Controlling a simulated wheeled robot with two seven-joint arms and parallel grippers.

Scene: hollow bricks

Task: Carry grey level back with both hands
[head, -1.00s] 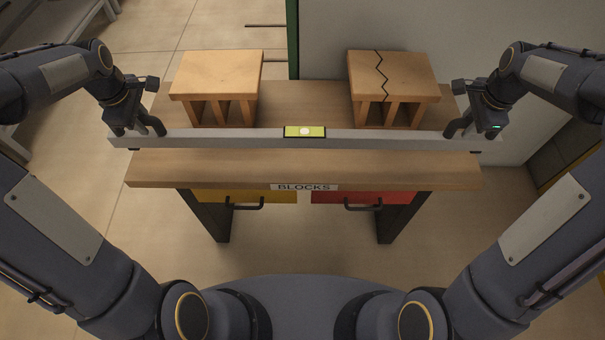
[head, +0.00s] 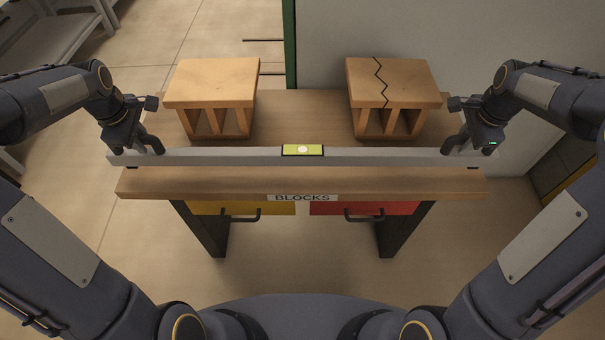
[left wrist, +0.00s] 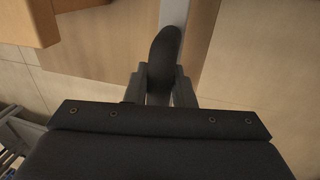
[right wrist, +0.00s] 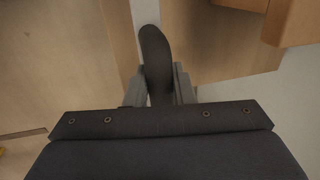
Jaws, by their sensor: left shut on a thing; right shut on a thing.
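The grey level (head: 230,158) is a long straight bar with a yellow-green vial window (head: 302,150) at its middle. It spans the wooden table left to right, near the front edge and in front of the two bricks. My left gripper (head: 148,148) is shut on its left end, and my right gripper (head: 457,150) on its right end. Whether the bar touches the tabletop I cannot tell. A strip of the level shows beyond the finger in the left wrist view (left wrist: 174,12) and the right wrist view (right wrist: 145,12).
A whole hollow brick (head: 211,82) stands at the left of the table (head: 300,182), and a cracked hollow brick (head: 394,82) at the right. Below are a yellow drawer (head: 208,208) and a red drawer (head: 398,208), labelled BLOCKS between. A grey wall panel (head: 450,35) stands behind.

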